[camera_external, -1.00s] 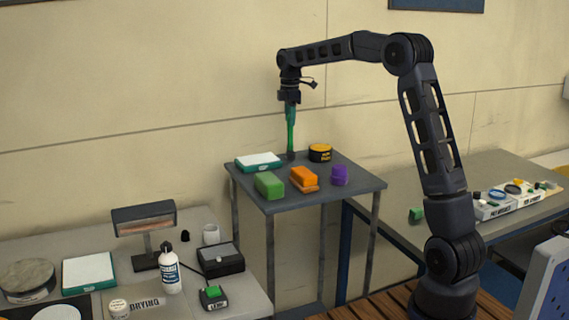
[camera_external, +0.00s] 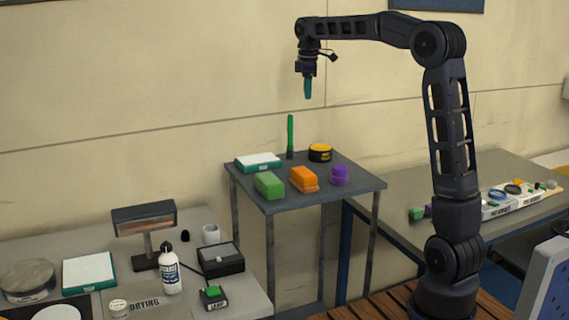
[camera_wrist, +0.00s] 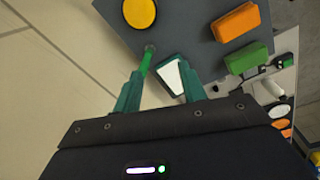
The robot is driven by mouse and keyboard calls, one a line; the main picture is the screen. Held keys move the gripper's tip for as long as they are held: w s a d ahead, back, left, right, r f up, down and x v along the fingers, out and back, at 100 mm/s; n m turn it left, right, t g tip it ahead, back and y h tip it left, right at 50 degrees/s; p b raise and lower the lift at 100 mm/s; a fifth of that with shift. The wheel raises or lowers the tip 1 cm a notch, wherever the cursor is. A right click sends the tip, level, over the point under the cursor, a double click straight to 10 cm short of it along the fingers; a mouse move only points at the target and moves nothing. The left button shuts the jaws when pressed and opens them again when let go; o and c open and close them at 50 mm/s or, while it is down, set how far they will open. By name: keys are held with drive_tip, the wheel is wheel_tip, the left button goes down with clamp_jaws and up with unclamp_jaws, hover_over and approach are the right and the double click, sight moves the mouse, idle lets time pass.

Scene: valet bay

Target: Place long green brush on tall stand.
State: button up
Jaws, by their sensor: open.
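The long green brush (camera_external: 290,133) stands upright, its dark end down, at the back of the tall stand (camera_external: 360,183), a grey-topped table on thin legs. In the wrist view the brush (camera_wrist: 146,63) shows beyond my fingertips. My gripper (camera_external: 308,92), with teal fingers, is above the stand, higher than the brush and slightly right of it in the external view. In the wrist view my gripper (camera_wrist: 163,82) has its two fingers apart with nothing gripped between them.
A lower bench with a lamp (camera_external: 146,220) is at left. Space above the stand is clear.

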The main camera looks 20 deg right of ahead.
drive_tip(key=s+d+f+m+t, duration=0.1)
drive_tip(key=s+d+f+m, duration=0.15)
drive_tip(key=s, duration=0.85)
drive_tip(key=s+d+f+m+t, duration=0.15)
drive_tip(key=s+d+m, duration=0.25)
drive_tip(key=s, duration=0.6)
drive_tip(key=s+d+f+m, duration=0.2)
drive_tip(key=s+d+m, duration=0.15)
drive_tip(key=s, duration=0.75)
drive_tip(key=s+d+f+m+t, duration=0.1)
drive_tip(key=s+f+m, duration=0.2)
drive_tip(key=s+f, duration=0.4)
drive_tip(key=shift+s+d+f+m, duration=0.2)
drive_tip(key=shift+s+f+m, duration=0.1)
drive_tip(key=shift+s, duration=0.75)
